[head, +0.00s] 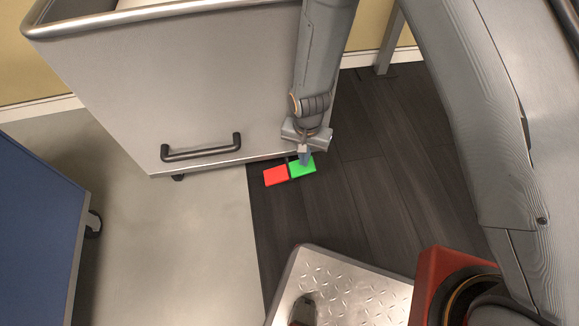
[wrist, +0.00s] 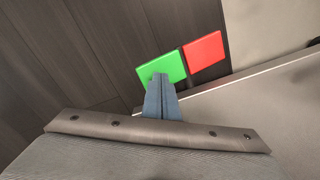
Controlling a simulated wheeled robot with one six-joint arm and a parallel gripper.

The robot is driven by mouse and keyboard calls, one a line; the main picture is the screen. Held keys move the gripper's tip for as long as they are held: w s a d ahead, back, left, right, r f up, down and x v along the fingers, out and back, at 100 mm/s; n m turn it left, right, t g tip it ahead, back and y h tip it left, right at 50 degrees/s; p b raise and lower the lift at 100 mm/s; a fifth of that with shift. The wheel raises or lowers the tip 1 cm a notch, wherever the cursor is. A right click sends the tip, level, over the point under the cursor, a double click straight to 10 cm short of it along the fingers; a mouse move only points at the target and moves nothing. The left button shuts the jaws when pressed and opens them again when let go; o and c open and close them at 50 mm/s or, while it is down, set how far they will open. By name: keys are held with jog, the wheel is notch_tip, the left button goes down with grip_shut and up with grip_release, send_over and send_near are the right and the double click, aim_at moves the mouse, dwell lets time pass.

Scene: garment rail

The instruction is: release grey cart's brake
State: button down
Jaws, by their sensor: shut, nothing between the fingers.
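The grey cart (head: 190,85) stands at the upper left with a dark handle (head: 202,148) low on its front. Its brake has a red pedal (head: 276,176) and a green pedal (head: 303,170) side by side at the cart's bottom edge. My gripper (head: 305,160) points down at the green pedal, its fingers together and empty. In the wrist view the fingertips (wrist: 159,78) overlap the near edge of the green pedal (wrist: 162,67); I cannot tell whether they touch it. The red pedal (wrist: 203,51) is to the right there, clear of the fingers.
A blue cart (head: 35,230) stands at the lower left. The floor changes from pale (head: 180,250) to dark planks (head: 375,200) beside the pedals. A metal leg (head: 390,45) stands at the back. The dark floor right of the pedals is clear.

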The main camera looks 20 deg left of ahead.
jog(key=shift+f+b, duration=0.4)
jog(key=shift+f, duration=0.9)
dwell(0.7)
jog(key=shift+r+p, duration=3.15)
jog(key=shift+r, duration=0.4)
